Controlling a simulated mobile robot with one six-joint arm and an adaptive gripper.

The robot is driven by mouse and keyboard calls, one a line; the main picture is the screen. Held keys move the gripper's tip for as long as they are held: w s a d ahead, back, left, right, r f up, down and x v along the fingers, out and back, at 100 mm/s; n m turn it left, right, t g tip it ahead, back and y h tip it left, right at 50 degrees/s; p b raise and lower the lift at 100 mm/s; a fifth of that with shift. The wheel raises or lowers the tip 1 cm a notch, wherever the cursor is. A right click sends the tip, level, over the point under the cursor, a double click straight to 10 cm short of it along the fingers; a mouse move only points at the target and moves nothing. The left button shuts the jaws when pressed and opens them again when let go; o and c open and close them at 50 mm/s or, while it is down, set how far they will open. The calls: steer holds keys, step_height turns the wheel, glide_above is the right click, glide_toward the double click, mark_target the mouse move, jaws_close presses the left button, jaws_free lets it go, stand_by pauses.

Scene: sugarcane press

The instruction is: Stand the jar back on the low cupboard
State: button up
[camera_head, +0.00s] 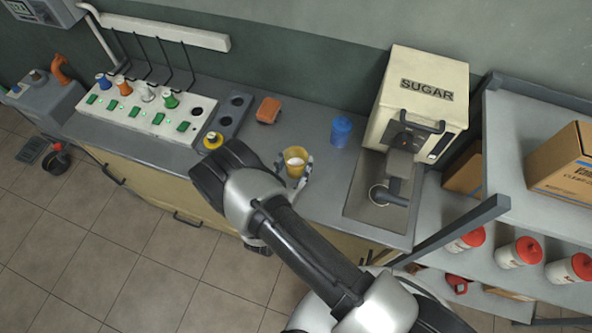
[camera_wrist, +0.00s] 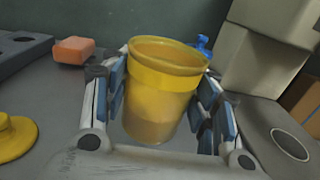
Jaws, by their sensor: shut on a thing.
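The jar (camera_head: 295,157) is yellow with a thick rim, and something pale shows inside it in the head view. My gripper (camera_head: 295,168) is shut on it, one finger on each side. In the wrist view the jar (camera_wrist: 160,95) stands roughly upright between the blue finger pads of my gripper (camera_wrist: 160,110). The low cupboard (camera_head: 250,150) has a grey top and tan doors. The jar is over its top, near the front edge. I cannot tell whether its base touches the top.
A blue jar (camera_head: 341,130), an orange block (camera_head: 268,110) and a yellow knobbed piece (camera_head: 213,140) are on the top. The sugar machine (camera_head: 420,90) stands to the right, the switch panel (camera_head: 150,110) to the left. A shelf (camera_head: 540,190) with bottles and boxes is at far right.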

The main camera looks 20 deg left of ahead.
mark_target(300, 162)
steer(key=shift+f+b, duration=0.55)
steer(key=shift+f, duration=1.8)
steer(key=shift+f, duration=0.2)
steer(key=o, duration=1.5)
steer(key=shift+c, duration=0.2)
steer(key=shift+r, duration=0.1)
steer(key=shift+r, duration=0.2)
steer(key=s, duration=0.4)
steer(key=s+a, duration=0.1)
steer(key=s, duration=0.7)
steer(key=shift+a+f+p, duration=0.1)
steer(key=shift+a+p, duration=0.05)
steer(key=shift+p, duration=0.25)
